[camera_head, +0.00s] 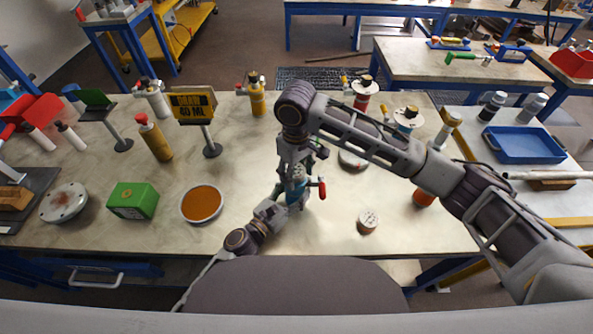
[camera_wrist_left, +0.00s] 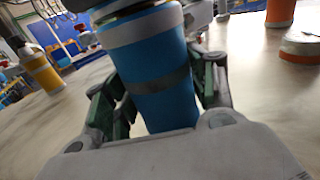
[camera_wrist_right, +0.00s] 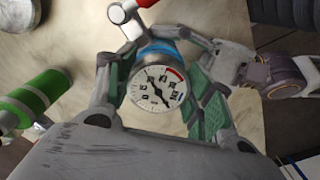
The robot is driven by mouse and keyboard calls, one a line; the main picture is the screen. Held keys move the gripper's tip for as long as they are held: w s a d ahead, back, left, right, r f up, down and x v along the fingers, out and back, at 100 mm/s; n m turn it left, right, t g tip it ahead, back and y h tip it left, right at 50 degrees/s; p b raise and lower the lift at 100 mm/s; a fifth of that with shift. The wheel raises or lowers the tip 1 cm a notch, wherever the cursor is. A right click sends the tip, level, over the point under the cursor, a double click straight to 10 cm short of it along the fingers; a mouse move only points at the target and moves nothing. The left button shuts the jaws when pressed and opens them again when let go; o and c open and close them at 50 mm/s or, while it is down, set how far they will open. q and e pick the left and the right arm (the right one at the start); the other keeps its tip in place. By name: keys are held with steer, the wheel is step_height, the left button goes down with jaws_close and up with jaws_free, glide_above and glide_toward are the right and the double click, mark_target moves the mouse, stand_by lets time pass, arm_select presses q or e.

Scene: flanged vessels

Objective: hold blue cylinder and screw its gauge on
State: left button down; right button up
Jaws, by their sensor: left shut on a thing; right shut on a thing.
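The blue cylinder (camera_head: 295,196) stands upright near the front middle of the table in the head view, with a red-handled valve (camera_head: 322,188) at its top right. My left gripper (camera_head: 284,203) is shut around its body; the left wrist view shows the blue body (camera_wrist_left: 160,85) between the green finger pads. My right gripper (camera_head: 298,164) points down from above onto the cylinder's top. In the right wrist view it is shut on the round white gauge (camera_wrist_right: 158,86), which lies over the blue cylinder (camera_wrist_right: 157,48). Whether the gauge's thread is engaged is hidden.
A yellow sign (camera_head: 194,104), green box (camera_head: 133,200), orange-filled dish (camera_head: 202,204) and brown bottle (camera_head: 155,139) stand to the left. A small round tin (camera_head: 368,221) stands to the right. Other cylinders, yellow (camera_head: 257,98) and red (camera_head: 362,96), stand at the back. A blue tray (camera_head: 524,145) lies far right.

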steer(key=m, duration=0.4)
steer(key=shift+a, duration=0.15)
steer(key=m, duration=0.8)
steer(key=shift+a, duration=0.1)
steer(key=m, duration=0.4)
steer(key=shift+a, duration=0.1)
steer(key=m, duration=0.7)
steer(key=shift+w+m, duration=0.2)
steer(key=shift+m, duration=0.2)
steer(key=m, duration=0.6)
steer(key=shift+w+m, duration=0.15)
steer(key=shift+m, duration=0.15)
